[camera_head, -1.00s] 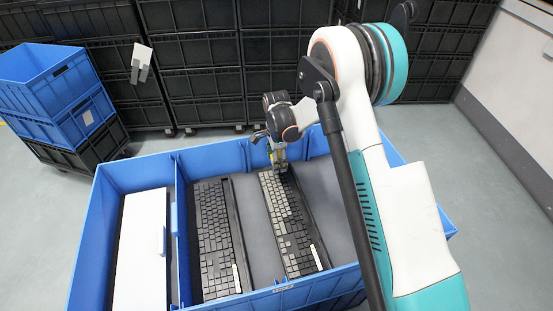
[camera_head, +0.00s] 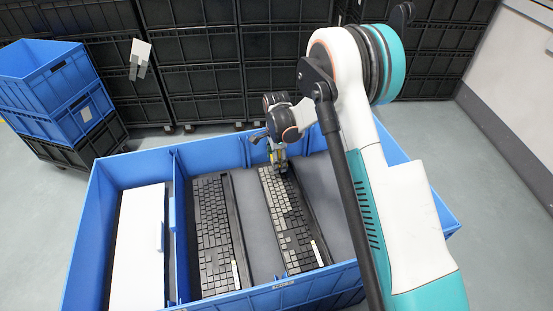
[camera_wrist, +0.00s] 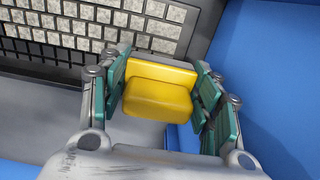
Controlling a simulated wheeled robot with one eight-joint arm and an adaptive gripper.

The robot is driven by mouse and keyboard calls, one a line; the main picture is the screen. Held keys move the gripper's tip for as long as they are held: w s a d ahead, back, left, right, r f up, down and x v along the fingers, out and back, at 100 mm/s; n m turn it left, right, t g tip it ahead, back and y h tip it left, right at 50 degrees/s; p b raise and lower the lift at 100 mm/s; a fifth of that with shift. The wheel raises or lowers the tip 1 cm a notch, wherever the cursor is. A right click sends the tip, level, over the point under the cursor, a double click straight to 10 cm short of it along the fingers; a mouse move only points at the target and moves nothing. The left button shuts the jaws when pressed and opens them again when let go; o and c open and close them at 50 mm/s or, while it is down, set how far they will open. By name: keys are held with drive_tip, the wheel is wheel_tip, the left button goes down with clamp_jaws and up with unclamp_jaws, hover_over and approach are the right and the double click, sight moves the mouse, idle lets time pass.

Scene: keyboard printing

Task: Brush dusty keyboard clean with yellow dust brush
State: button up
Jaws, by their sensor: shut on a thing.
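My gripper (camera_head: 279,160) is at the far end of the right keyboard (camera_head: 287,215) in the blue bin. In the wrist view my gripper (camera_wrist: 162,95) is shut on the yellow dust brush (camera_wrist: 158,95), with green finger pads on both sides of it. The brush is at the keyboard's edge; its bristles are hidden, so I cannot tell if they touch the keys. In the wrist view this keyboard (camera_wrist: 115,18) has keys with a speckled grey, dusty look. A second, darker keyboard (camera_head: 214,235) lies to the left, parallel to it.
The blue bin (camera_head: 130,168) has raised walls and a divider around the keyboards. A white box (camera_head: 138,245) lies in its left compartment. Stacked blue crates (camera_head: 55,90) stand at the back left, and black crates (camera_head: 205,70) line the back. Grey bin floor shows between the keyboards.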

sight(262, 170)
drive_tip(key=shift+f+b, duration=0.45)
drive_tip(key=shift+f, duration=0.2)
drive_tip(key=shift+s+a, duration=0.15)
drive_tip(key=shift+a, duration=0.55)
drive_tip(key=shift+s+a, duration=0.15)
drive_tip(key=shift+a, duration=0.55)
drive_tip(key=shift+s+a+b, duration=0.15)
drive_tip(key=shift+a, duration=0.55)
drive_tip(key=shift+s+a+b, duration=0.1)
drive_tip(key=shift+a+b, duration=0.05)
drive_tip(key=shift+a, duration=0.5)
wheel_tip(262, 170, up, 17)
drive_tip(key=p, duration=0.8)
